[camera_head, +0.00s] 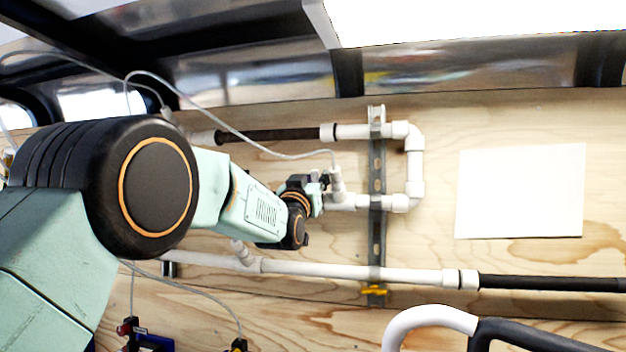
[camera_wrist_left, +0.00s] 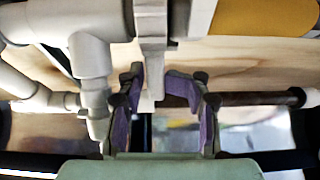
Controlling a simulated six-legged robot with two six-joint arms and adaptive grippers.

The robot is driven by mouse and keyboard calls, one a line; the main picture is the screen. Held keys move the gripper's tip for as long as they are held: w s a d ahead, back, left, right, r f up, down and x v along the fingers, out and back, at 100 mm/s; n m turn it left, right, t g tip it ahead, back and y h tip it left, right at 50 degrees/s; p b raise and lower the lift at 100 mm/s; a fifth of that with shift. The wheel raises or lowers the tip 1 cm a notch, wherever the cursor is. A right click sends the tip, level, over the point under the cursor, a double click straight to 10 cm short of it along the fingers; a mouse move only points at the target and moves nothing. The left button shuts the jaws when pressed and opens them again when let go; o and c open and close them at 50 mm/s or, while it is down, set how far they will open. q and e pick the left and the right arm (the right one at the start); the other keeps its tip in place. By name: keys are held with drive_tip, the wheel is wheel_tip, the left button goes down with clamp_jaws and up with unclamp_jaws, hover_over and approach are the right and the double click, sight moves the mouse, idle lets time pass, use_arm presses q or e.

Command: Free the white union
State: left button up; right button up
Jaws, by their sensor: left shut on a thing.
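My left gripper (camera_head: 320,190) is at the left end of the middle white pipe run, beside a white tee (camera_head: 338,186). In the left wrist view its purple-padded fingers (camera_wrist_left: 158,88) are shut on a narrow white piece (camera_wrist_left: 151,60) that reaches down between them. I cannot tell for sure whether this piece is the white union; the gripper and wrist hide that end of the pipe in the head view. A white tee (camera_wrist_left: 90,52) also shows at the left of the wrist view. My right gripper is not in view.
White pipes are fixed to a plywood wall by a metal strut (camera_head: 377,238). A thin grey hose (camera_head: 235,130) loops to the tee. A lower white pipe (camera_head: 320,270) runs below my arm. A blank white panel (camera_head: 520,190) is at the right.

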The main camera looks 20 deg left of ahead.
use_arm(q)
clamp_jaws()
drive_tip(key=shift+d, duration=0.1)
idle(0.3)
